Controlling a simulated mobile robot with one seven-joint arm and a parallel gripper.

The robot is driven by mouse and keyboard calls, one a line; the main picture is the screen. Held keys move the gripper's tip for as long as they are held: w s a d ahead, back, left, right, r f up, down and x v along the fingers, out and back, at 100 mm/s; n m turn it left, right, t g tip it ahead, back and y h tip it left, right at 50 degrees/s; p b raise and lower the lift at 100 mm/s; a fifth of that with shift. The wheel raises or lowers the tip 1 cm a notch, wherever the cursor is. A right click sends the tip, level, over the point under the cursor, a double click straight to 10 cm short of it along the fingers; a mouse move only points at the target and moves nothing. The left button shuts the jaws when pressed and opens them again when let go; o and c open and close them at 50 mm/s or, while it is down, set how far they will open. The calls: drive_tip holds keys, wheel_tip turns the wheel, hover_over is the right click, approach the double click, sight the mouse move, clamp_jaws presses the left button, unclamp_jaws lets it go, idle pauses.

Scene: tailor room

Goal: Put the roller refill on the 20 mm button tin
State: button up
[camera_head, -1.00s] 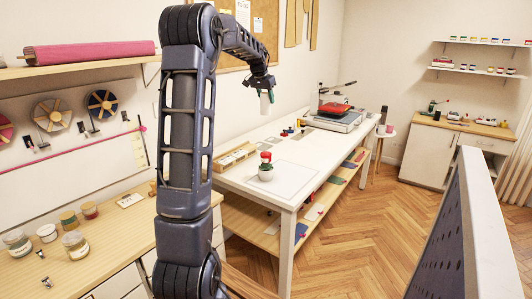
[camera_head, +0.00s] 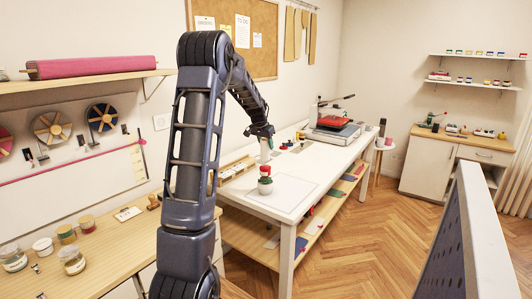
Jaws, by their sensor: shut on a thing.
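My gripper (camera_head: 262,134) is shut on a small pale, upright cylinder, likely the roller refill (camera_head: 265,151), over the white table. Straight below it in this view is a small red and green item on a whitish round base (camera_head: 265,181). The cylinder's lower end looks close to the red top. I cannot tell whether they touch. No label can be read, so I cannot tell which thing is the 20 mm button tin.
The white table (camera_head: 292,180) has a wooden rack (camera_head: 236,169) at its left edge and a press with a red top (camera_head: 334,123) at the far end. A wooden bench (camera_head: 105,243) with jars and tins stands at left. A grey panel (camera_head: 455,235) rises at right.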

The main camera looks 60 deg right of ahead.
sight(266, 152)
drive_tip(key=shift+f, duration=2.05)
drive_tip(key=o, duration=1)
drive_tip(key=shift+f, duration=0.15)
drive_tip(key=shift+c, duration=0.2)
drive_tip(key=v, duration=1.2)
drive_tip(key=shift+r, duration=0.25)
